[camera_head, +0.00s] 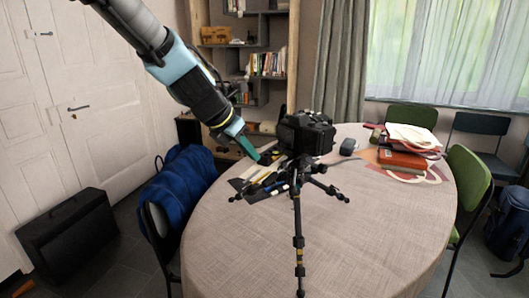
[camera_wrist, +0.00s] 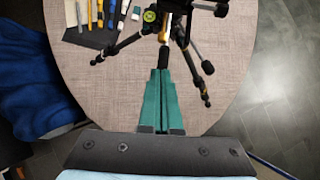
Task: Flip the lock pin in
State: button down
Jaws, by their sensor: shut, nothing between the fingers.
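A black camera (camera_head: 306,134) sits on a black tripod (camera_head: 298,215) that stands on the round table. In the wrist view the tripod (camera_wrist: 182,30) shows from above, with its legs spread and a round yellow-green level (camera_wrist: 150,16) near its head. The lock pin cannot be made out for certain; a dark knob with a gold tip (camera_wrist: 164,54) points toward my fingers. My gripper (camera_head: 256,157) is shut and empty, just left of the tripod head. In the wrist view its green fingers (camera_wrist: 160,75) lie together, just below that knob; I cannot tell whether they touch.
A dark mat (camera_wrist: 92,30) with pens and tools lies on the table (camera_head: 225,245), left of the tripod. Books and papers (camera_head: 405,150) lie at the right.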

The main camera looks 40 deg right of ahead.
aim_at(274, 157)
jog(key=shift+w+d+f+p, duration=0.1)
jog(key=shift+d+f+p, duration=0.25)
jog(key=shift+d, duration=0.45)
jog(key=shift+w+d+f+p, duration=0.1)
jog(key=shift+d+f+p, duration=0.25)
jog(key=shift+d, duration=0.4)
jog(key=shift+d+f+p, duration=0.3)
jog(key=shift+d+f, duration=0.1)
jog(key=shift+d, duration=0.4)
jog(key=shift+d+r+p, duration=0.15)
jog(key=shift+d+p, duration=0.6)
jog(key=shift+s+d+f, duration=0.1)
jog(key=shift+d+f, duration=0.1)
